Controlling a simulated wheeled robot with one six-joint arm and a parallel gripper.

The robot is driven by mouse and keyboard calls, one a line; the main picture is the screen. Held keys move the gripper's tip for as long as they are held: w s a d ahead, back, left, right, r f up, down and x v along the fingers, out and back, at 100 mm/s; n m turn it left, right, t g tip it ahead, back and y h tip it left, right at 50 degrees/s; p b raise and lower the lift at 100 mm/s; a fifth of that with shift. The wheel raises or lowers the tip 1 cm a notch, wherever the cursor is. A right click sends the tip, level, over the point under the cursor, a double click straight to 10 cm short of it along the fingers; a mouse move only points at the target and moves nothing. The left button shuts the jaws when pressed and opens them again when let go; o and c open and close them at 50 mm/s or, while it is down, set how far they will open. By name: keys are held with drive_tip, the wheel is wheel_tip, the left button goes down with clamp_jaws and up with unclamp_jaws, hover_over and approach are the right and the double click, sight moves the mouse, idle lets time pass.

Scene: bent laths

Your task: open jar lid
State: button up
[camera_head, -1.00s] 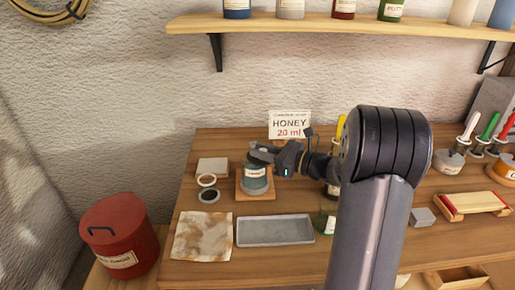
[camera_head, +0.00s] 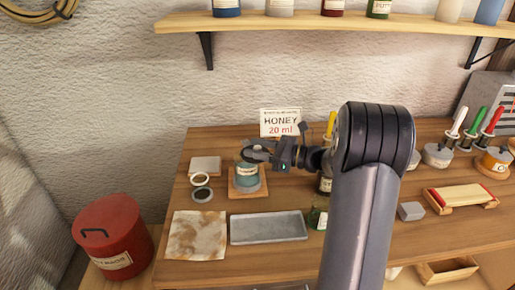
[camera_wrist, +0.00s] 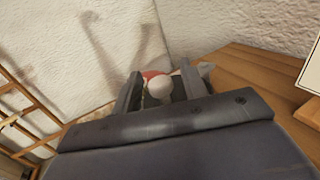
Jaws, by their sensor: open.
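The teal jar (camera_head: 247,182) with a pale label stands upright on a small wooden board on the bench. My gripper (camera_head: 258,152) is over the jar's top, reaching in from the right. A grey rounded shape at the jar's top is partly covered by my fingers; I cannot tell there whether it is the lid or part of my gripper. In the wrist view my two fingers (camera_wrist: 160,88) stand apart, with a pale round knob-like thing (camera_wrist: 160,87) between them. Contact with the fingers is not clear.
A HONEY 20 ml card (camera_head: 280,122) stands behind the jar. Two rings (camera_head: 202,195) lie left of it. A grey tray (camera_head: 268,240) and a stained cloth (camera_head: 198,248) lie in front. A red bin (camera_head: 140,245) is at the left. A shelf (camera_head: 330,22) hangs above.

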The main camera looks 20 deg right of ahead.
drive_tip(key=v, duration=0.7)
drive_tip(key=shift+s+d+b, duration=0.15)
drive_tip(key=shift+d+b, duration=0.1)
drive_tip(key=shift+b, duration=0.05)
drive_tip(key=shift+c, duration=0.2)
